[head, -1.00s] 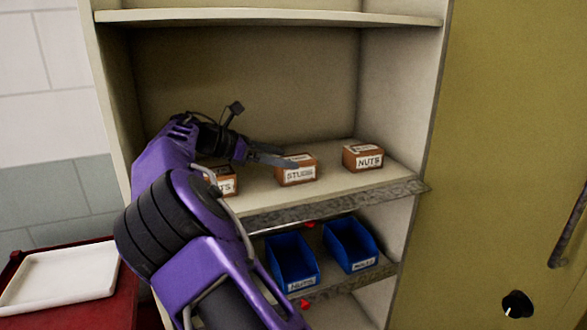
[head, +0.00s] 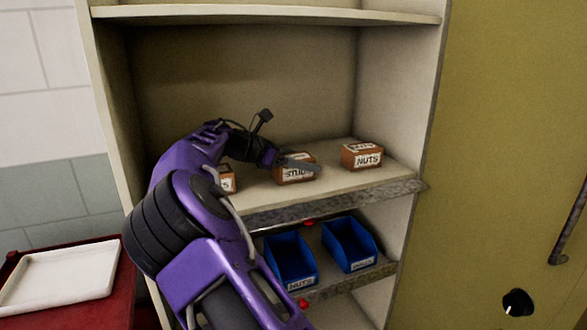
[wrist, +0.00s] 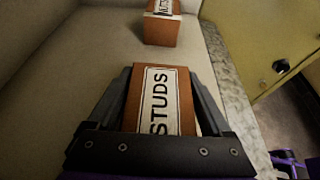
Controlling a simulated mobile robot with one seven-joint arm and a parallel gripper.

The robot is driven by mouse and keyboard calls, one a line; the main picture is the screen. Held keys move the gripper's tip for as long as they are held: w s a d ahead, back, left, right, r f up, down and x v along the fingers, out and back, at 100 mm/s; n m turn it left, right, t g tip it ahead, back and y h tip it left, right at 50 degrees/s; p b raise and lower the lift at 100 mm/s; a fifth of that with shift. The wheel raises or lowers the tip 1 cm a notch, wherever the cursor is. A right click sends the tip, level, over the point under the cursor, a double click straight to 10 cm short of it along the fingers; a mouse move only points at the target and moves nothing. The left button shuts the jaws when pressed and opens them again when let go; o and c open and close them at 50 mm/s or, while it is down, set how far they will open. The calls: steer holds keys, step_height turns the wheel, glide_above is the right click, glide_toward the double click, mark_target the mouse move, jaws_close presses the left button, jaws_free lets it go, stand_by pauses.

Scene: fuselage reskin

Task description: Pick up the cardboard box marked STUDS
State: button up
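The brown cardboard box marked STUDS (head: 294,175) sits on the middle shelf, between two other boxes. In the wrist view the STUDS box (wrist: 160,100) lies between the two fingers of my gripper (wrist: 160,74), its label facing the camera. One finger is on each side of it. The fingers are spread about the box's width, with a narrow gap showing near the right one; contact on the left is unclear. In the head view my gripper (head: 298,162) reaches in from the left, and a finger covers part of the box's front.
A box marked NUTS (head: 362,156) stands to the right, and a partly hidden box (head: 228,180) to the left. Blue bins (head: 291,262) stand on the shelf below. An upper shelf (head: 270,15) lies overhead. A white tray (head: 60,276) rests on a red surface at left.

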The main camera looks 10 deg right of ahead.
jaws_close()
steer(key=shift+r, duration=0.15)
